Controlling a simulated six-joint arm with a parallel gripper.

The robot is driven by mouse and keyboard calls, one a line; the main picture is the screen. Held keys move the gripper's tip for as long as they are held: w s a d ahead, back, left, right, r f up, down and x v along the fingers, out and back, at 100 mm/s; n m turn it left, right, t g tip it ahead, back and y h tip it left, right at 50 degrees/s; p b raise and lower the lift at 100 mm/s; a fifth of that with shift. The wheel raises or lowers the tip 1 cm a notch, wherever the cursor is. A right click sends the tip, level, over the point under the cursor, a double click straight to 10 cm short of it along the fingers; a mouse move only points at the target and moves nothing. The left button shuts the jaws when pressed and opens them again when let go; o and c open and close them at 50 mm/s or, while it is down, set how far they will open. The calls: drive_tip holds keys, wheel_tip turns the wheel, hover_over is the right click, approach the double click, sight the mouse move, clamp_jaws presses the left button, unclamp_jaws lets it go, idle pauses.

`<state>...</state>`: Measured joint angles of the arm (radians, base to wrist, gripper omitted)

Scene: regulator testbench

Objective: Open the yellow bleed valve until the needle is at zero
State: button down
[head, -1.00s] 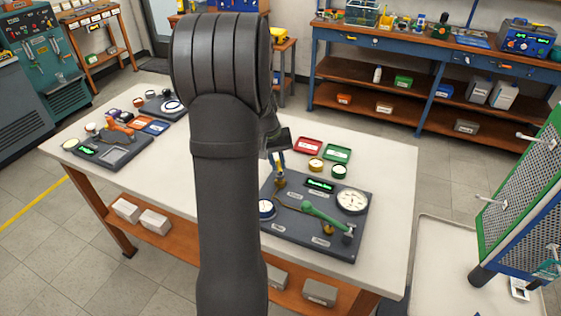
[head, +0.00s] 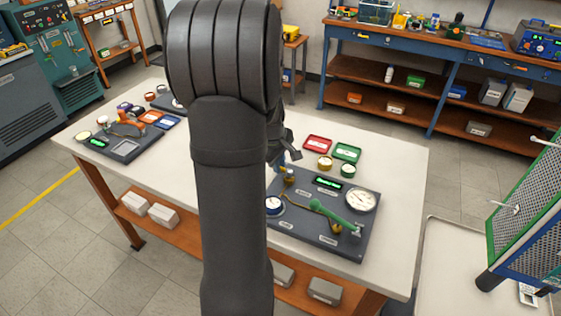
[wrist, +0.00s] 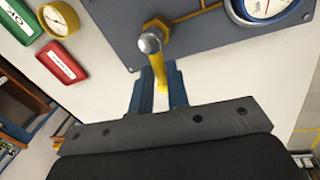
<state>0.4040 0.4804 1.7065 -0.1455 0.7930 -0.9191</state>
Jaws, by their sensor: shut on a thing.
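The yellow bleed valve shows in the wrist view as a yellow lever (wrist: 159,72) running from a silver-capped pivot at the edge of the grey panel (wrist: 195,40). My gripper (wrist: 160,85) has its blue fingers shut on this lever, one on each side. In the head view the arm hides much of the gripper, and only a bit of the valve (head: 288,172) shows. The white dial gauge (head: 361,200) is at the panel's right; its reading is too small to tell. A blue-rimmed gauge (wrist: 265,5) is cut off by the wrist view's top edge.
A green-handled lever (head: 327,211) and a lit green display (head: 327,183) are on the same panel. Another panel (head: 125,147) stands at the table's left. The table's front right is clear.

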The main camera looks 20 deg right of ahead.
drive_tip(key=shift+s+a+n, duration=0.2)
drive_tip(key=shift+n, duration=0.8)
drive_tip(key=c, duration=1.4)
unclamp_jaws()
drive_tip(key=r, duration=0.5)
drive_tip(key=s+a+r, duration=0.1)
drive_tip(key=r, duration=0.5)
drive_tip(key=s+a+r, duration=0.1)
drive_tip(key=r, duration=0.5)
drive_tip(key=shift+s+a, duration=0.2)
drive_tip(key=shift+s, duration=0.05)
drive_tip(key=shift+f, duration=0.1)
drive_tip(key=f, duration=0.5)
drive_tip(key=w+d+f, duration=0.1)
drive_tip(key=f, duration=0.5)
drive_tip(key=w+d+f, duration=0.1)
drive_tip(key=f, duration=0.5)
drive_tip(key=shift+w+d, duration=0.2)
drive_tip(key=shift+r, duration=0.1)
